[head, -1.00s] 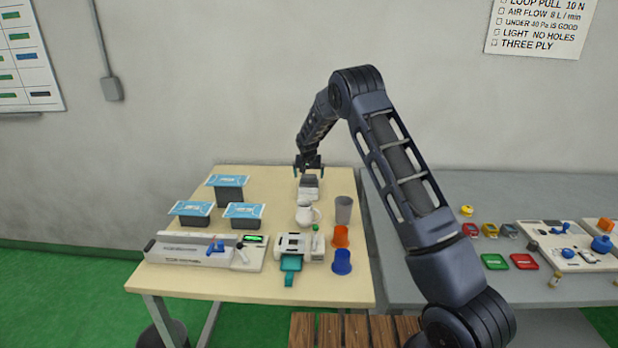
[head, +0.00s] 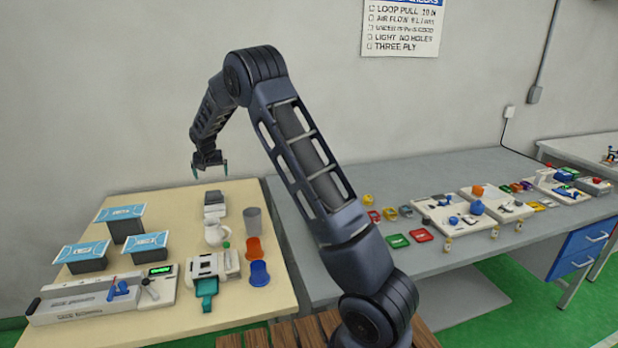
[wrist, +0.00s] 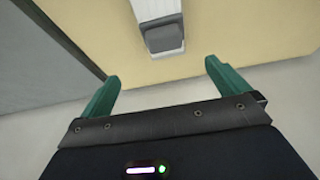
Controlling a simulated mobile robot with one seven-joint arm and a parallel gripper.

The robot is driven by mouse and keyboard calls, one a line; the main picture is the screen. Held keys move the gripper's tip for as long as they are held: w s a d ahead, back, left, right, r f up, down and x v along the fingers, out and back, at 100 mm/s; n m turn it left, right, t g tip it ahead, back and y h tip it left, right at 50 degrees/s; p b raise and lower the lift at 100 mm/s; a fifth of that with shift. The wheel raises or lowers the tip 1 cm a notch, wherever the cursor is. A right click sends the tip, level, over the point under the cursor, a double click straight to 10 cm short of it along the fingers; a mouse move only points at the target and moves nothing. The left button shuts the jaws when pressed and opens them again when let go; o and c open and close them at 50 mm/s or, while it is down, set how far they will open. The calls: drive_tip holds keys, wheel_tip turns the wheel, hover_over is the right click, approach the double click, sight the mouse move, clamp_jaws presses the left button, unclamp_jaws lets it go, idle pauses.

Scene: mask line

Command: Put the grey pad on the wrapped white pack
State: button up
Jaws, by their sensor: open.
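A grey pad (wrist: 163,38) shows in the wrist view against a long white pack (wrist: 153,10). It appears to rest on the pack's near end. In the head view the grey pad (head: 213,196) and the white pack (head: 215,212) form a small stack at the back of the cream table; their exact contact is too small to tell. My gripper (head: 210,170) is open and empty, above and behind the stack. In the wrist view its green fingers (wrist: 162,77) are wide apart, with nothing between them.
Blue-topped dark boxes (head: 124,229) are at left. A grey bench (head: 340,190) with small parts adjoins at right.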

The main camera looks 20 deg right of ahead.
drive_tip(key=s+d+r, duration=2)
drive_tip(key=s+d, duration=0.2)
drive_tip(key=d, duration=0.1)
drive_tip(key=s+d, duration=0.3)
drive_tip(key=s, duration=0.7)
drive_tip(key=s+d+f, duration=0.1)
drive_tip(key=s+d, duration=0.3)
drive_tip(key=s, duration=0.7)
drive_tip(key=s+d, duration=0.4)
drive_tip(key=s, duration=0.7)
drive_tip(key=shift+f, duration=0.4)
